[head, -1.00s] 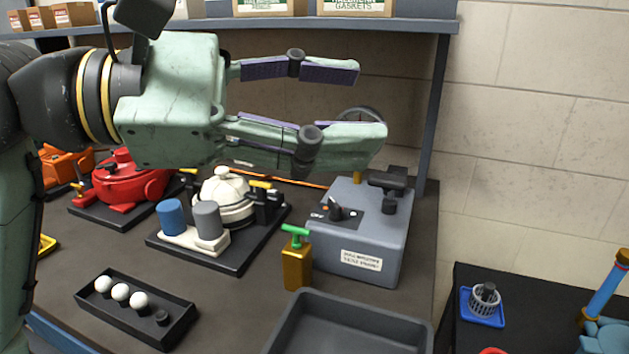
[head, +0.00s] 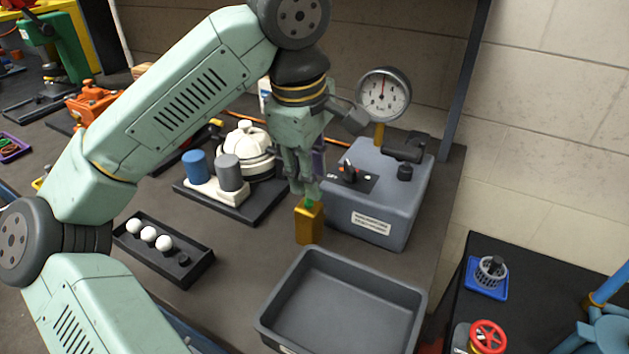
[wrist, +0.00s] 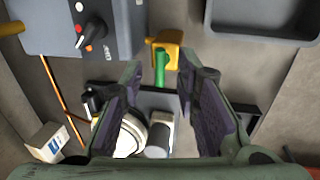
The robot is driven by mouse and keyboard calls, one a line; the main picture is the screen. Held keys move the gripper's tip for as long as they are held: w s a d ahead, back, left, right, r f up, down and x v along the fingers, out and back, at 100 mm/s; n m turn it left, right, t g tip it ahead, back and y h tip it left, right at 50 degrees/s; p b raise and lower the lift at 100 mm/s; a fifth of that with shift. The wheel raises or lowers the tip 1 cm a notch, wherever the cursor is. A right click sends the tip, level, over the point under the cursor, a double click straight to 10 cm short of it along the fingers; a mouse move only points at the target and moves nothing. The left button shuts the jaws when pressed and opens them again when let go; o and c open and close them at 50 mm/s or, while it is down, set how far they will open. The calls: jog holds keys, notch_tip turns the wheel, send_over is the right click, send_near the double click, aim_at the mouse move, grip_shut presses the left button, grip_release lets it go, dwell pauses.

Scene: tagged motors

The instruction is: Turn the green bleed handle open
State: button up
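The green bleed handle (head: 309,204) sits on top of a brass block (head: 309,226) at the front left of the grey gauge unit (head: 385,205). In the head view my gripper (head: 307,193) points down over it, and its fingers hide most of the handle. In the wrist view the green handle (wrist: 160,68) shows lengthwise between the fingertips of my open gripper (wrist: 160,70), with a gap visible on each side. The brass block (wrist: 171,45) lies just beyond the fingertips.
A dial gauge (head: 384,95) stands behind the unit, and a black lever (head: 405,147) is on its top. An empty grey tray (head: 340,300) lies in front. A white-domed motor (head: 245,150) with blue and grey cylinders stands to the left.

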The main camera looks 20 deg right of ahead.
jog(key=shift+w+d+f, duration=0.15)
jog(key=shift+f, duration=0.75)
jog(key=shift+w+d+f, duration=0.1)
jog(key=shift+f, duration=0.8)
jog(key=shift+c, duration=0.6)
jog(key=shift+r, duration=0.1)
grip_shut()
